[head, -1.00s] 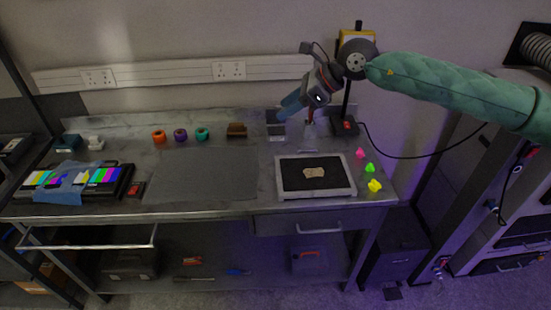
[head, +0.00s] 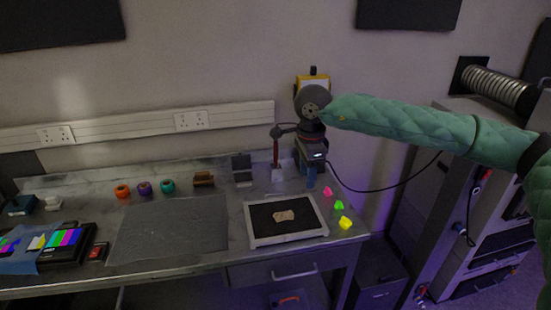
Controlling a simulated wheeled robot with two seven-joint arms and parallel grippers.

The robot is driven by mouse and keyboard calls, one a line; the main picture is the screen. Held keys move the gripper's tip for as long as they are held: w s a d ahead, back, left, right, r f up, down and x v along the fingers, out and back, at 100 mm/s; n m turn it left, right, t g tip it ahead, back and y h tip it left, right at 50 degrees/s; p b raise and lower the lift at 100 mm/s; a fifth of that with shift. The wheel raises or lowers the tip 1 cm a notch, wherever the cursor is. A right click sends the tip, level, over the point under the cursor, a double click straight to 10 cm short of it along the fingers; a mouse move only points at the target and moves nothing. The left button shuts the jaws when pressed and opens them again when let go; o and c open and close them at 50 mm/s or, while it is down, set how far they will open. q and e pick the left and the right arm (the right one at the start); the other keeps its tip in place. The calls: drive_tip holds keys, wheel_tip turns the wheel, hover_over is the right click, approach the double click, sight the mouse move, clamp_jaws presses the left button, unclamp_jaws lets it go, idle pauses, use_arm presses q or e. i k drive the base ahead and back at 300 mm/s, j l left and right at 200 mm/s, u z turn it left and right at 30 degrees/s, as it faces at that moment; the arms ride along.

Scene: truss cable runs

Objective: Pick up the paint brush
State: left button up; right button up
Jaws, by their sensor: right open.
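What looks like the paint brush (head: 276,152) stands upright near the back of the metal bench, with a reddish handle and a pale lower part (head: 278,175). I cannot tell whether that pale part is bristles or a holder. My right gripper (head: 311,178) hangs just to the right of it, with blue fingers pointing down near the bench. It is open and appears apart from the brush; its finger gap is too small to make out. My right wrist lies close to the top of the handle. My left gripper is out of view.
A framed black tray (head: 255,238) holding a tan piece lies in front. Small pink, green and yellow pieces (head: 340,205) lie right of it. A dark stand (head: 242,170) and brown block (head: 203,180) are to the left. A cable runs behind; a grey mat (head: 170,230) is clear.

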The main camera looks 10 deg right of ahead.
sight(276, 143)
drive_tip(key=i, duration=1.45)
